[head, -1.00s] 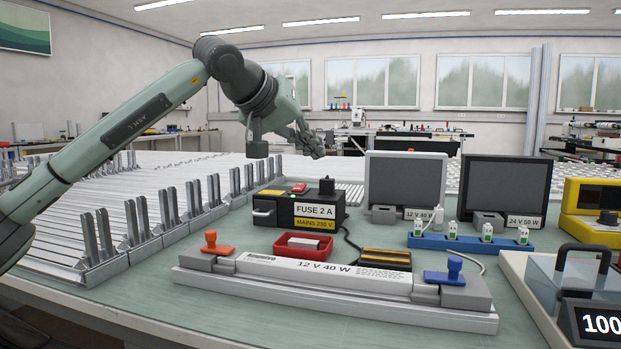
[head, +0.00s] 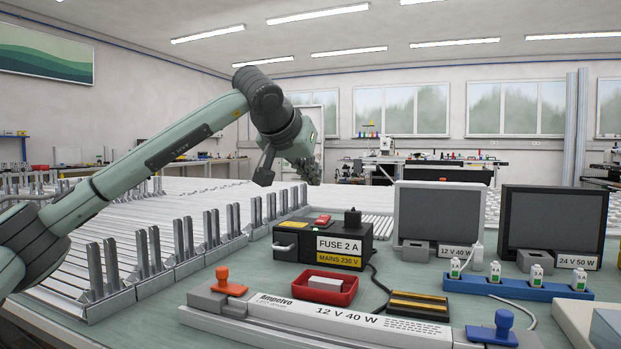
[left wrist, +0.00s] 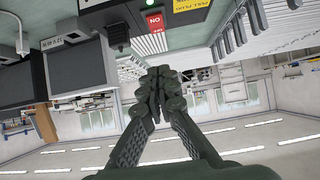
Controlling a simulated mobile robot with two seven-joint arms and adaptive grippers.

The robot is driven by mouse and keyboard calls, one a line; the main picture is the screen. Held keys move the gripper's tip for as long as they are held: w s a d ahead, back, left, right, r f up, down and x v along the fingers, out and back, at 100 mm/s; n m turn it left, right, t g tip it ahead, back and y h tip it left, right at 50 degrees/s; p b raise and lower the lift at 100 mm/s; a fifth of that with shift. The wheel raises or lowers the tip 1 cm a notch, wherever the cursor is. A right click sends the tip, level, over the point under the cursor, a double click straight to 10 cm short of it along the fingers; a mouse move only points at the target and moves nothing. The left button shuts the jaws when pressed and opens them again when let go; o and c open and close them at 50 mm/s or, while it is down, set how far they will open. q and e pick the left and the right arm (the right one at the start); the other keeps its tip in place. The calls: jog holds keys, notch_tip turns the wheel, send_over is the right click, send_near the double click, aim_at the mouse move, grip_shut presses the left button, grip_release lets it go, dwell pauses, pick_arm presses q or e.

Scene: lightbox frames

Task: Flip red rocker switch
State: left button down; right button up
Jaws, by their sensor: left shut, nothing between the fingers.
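The red rocker switch (head: 322,221) sits on top of the black fuse box (head: 295,246), beside a yellow label. In the left wrist view, which is upside down, the red rocker switch (left wrist: 155,22) carries white lettering, and a small green light shows beside it. My left gripper (head: 312,178) is raised beyond the box and above the level of its top, apart from the switch. Its fingers (left wrist: 160,78) are shut together with nothing between them. My right gripper is not in view.
A black plug (head: 352,222) stands on the box. A red tray (head: 321,291) and a long lamp driver (head: 290,320) lie in front. Upright metal prongs (head: 153,248) line the left side.

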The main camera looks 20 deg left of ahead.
pick_arm(q)
send_over(322, 221)
jog(key=f, duration=0.4)
jog(key=shift+s+f, duration=0.3)
jog(key=shift+s, duration=0.05)
notch_tip(322, 221, down, 2)
jog(key=shift+w+f, duration=0.1)
jog(key=shift+w, duration=0.05)
jog(key=shift+w+f, duration=0.1)
jog(key=shift+f, duration=0.3)
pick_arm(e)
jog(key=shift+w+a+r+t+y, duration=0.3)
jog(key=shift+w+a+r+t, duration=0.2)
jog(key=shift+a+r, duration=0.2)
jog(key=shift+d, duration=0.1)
